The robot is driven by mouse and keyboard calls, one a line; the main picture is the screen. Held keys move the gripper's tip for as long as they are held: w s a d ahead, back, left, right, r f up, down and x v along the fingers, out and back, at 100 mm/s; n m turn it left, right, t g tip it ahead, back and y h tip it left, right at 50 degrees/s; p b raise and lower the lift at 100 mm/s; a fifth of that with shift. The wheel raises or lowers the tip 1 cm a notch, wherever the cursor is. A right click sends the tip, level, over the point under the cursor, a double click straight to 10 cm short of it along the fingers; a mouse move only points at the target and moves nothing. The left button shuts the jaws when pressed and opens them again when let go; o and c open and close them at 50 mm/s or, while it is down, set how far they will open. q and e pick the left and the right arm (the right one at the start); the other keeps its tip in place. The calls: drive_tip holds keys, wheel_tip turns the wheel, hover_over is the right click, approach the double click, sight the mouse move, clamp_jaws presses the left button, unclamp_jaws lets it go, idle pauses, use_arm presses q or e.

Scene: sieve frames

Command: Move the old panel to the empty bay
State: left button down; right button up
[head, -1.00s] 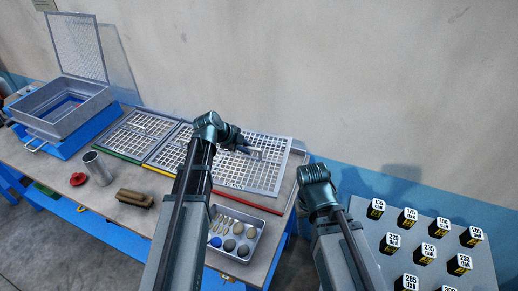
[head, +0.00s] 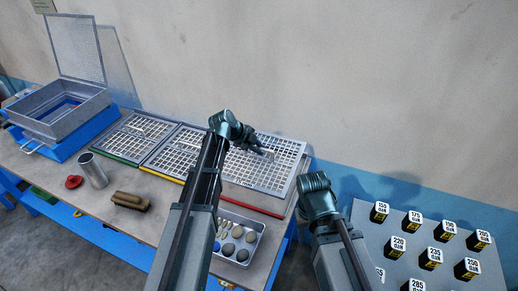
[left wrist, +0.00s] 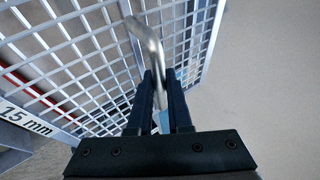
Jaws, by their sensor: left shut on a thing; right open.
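A white mesh panel (head: 290,150) with a metal handle is on the bench's right side, above a red-edged place (head: 252,203). A gap shows between its front edge and the red strip, so it looks raised. My left gripper (head: 262,151) is shut on the panel's handle; in the left wrist view the handle (left wrist: 150,42) runs between the fingers (left wrist: 160,88). A "15 mm" label (left wrist: 25,117) shows there. My right gripper (head: 316,190) is right of the panel, holding nothing visible; its fingertips are hard to see. I cannot tell which place is the empty bay.
Green-edged (head: 133,135) and yellow-edged (head: 172,152) mesh panels lie to the left. An open sieve box (head: 60,115) stands on a blue base. A metal cup (head: 93,170), a brush (head: 130,201), a stone tray (head: 258,226) and a board of numbered blocks (head: 400,250) are nearer.

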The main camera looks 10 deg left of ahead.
use_arm(q)
drive_tip(key=shift+f+b, duration=4.1)
drive_tip(key=shift+f, duration=0.2)
drive_tip(key=c, duration=0.8)
unclamp_jaws()
drive_tip(key=shift+o, duration=0.2)
drive_tip(key=p+v, duration=0.9)
drive_tip(key=v, duration=0.3)
drive_tip(key=shift+w+d+r+p, duration=0.1)
drive_tip(key=shift+d+p, duration=0.05)
drive_tip(key=shift+p, duration=0.2)
drive_tip(key=shift+p+v, duration=0.65)
drive_tip(key=shift+v, duration=0.3)
